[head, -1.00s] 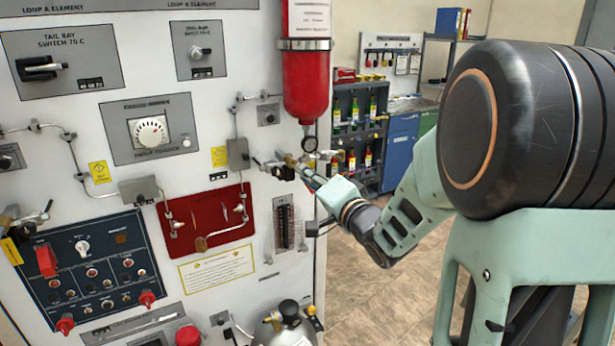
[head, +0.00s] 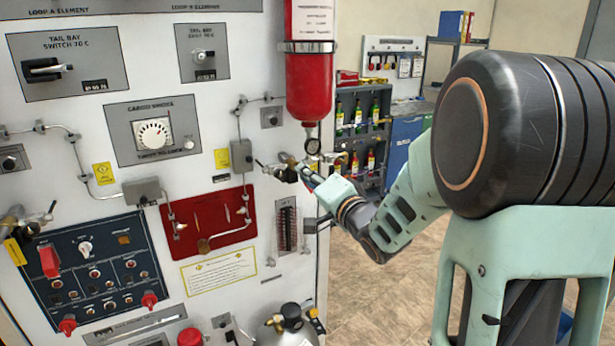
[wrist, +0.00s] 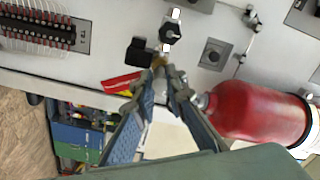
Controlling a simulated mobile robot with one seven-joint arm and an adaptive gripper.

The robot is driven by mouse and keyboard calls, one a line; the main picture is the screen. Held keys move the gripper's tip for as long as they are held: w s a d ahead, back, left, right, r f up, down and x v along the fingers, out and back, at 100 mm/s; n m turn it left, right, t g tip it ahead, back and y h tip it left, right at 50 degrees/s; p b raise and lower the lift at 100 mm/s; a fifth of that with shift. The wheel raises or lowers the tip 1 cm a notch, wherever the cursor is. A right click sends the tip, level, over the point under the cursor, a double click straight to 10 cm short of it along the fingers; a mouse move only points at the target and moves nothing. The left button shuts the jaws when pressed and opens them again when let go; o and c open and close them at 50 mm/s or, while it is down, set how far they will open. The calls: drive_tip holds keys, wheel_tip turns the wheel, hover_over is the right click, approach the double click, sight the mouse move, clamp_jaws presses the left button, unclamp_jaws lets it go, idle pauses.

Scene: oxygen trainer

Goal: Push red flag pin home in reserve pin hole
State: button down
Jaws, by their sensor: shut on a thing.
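My gripper (wrist: 168,76) is shut on the red flag pin, at a valve fitting on the white panel's right edge; it also shows in the head view (head: 303,172). The pin's red flag (wrist: 122,82) sticks out to the left of the fingers in the wrist view. A small brass-coloured part (wrist: 159,61) shows just beyond the fingertips. The fitting (wrist: 171,32) has a black knob and a black block (wrist: 141,52) beside it. The fingers hide most of the pin. The reserve pin hole cannot be made out, and I cannot tell how deep the pin sits.
A red cylinder (head: 309,90) hangs on the panel just above my gripper, close to the fingers in the wrist view (wrist: 255,112). A grey steel bottle (head: 290,328) stands below. Shelves with bottles (head: 358,130) stand behind. Open floor lies right of the panel.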

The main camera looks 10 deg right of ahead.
drive_tip(key=shift+x, duration=1)
drive_tip(key=c, duration=1.9)
unclamp_jaws()
